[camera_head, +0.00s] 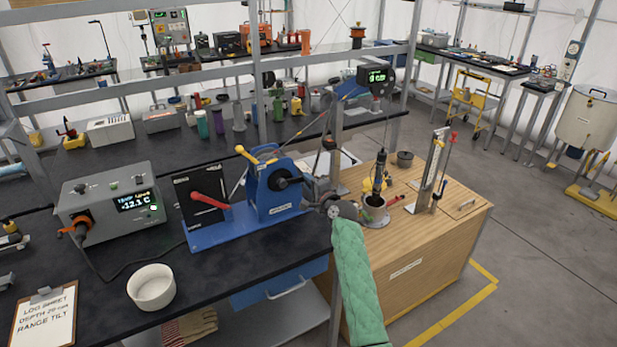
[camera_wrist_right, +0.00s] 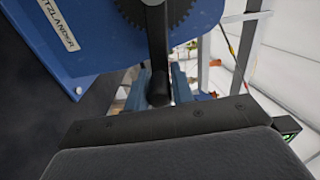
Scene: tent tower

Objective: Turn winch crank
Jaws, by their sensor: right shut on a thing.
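The blue winch (camera_head: 277,190) stands on a blue base plate at the right end of the dark bench, with a dark round hub facing me. In the right wrist view its blue side plate (camera_wrist_right: 90,45) fills the upper left, with a dark toothed gear. A dark crank arm (camera_wrist_right: 155,35) comes down from the gear to a dark handle (camera_wrist_right: 160,90). My right gripper (camera_wrist_right: 158,93) has its two blue fingers on either side of this handle and is shut on it. In the head view my right gripper (camera_head: 312,190) is beside the winch, partly hiding the crank. My left gripper is not in view.
A black panel with a red lever (camera_head: 209,200) stands left of the winch. A grey temperature box (camera_head: 105,205), a white bowl (camera_head: 152,287) and a clipboard (camera_head: 45,317) are on the bench. A wooden cabinet (camera_head: 420,265) with a dark probe stands close on the right.

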